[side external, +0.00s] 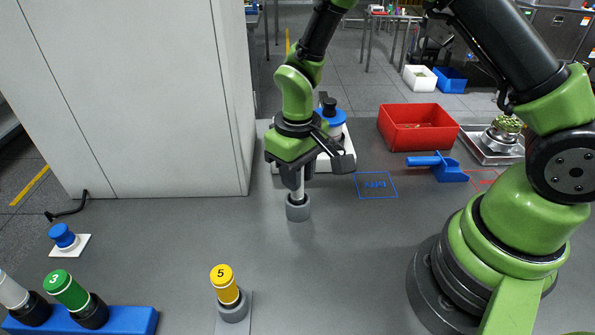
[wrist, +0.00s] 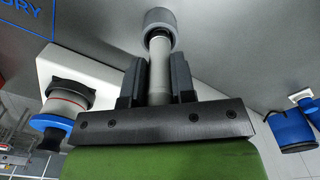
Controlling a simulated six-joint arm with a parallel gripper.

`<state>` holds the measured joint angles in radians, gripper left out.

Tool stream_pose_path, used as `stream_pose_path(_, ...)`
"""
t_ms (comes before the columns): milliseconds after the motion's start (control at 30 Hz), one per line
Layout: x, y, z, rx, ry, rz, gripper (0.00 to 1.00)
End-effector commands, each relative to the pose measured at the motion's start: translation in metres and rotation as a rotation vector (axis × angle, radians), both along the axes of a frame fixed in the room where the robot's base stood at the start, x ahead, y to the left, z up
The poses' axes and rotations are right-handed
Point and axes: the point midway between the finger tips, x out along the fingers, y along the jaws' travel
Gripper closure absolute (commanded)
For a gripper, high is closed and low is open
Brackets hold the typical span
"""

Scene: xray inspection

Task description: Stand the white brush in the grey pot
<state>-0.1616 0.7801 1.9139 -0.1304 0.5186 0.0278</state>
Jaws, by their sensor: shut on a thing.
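The white brush (wrist: 159,62) is upright between the two dark fingers of my gripper (wrist: 160,78), which is shut on its shaft. In the side view the white shaft (side external: 299,190) shows just below my gripper (side external: 296,180). The grey pot (side external: 298,209) stands on the grey table directly under the brush. In the wrist view the brush's dark lower end meets the mouth of the grey pot (wrist: 160,16) and seems to be inside it. How deep it sits is hidden by the rim.
A white block with a blue-and-black device (side external: 331,118) stands close behind my gripper. A red bin (side external: 416,128) and blue scoop (side external: 437,166) lie right. A yellow canister (side external: 225,285) stands in front, with a blue rack (side external: 130,318) at front left. A white cabinet (side external: 150,90) borders the left.

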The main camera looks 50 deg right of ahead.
Motion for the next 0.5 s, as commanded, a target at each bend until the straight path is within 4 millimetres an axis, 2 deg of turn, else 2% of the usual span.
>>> stream_pose_path(367,0.0,0.0,-0.0044,0.0,0.0,0.0,1.0)
stream_pose_path(400,0.0002,0.0,-0.0037,0.0,-0.001,0.0,0.67)
stream_pose_path(467,0.0002,0.0,-0.0036,0.0,-0.001,0.0,0.53)
stream_pose_path(500,0.0002,0.0,-0.0036,0.0,-0.001,0.0,0.5)
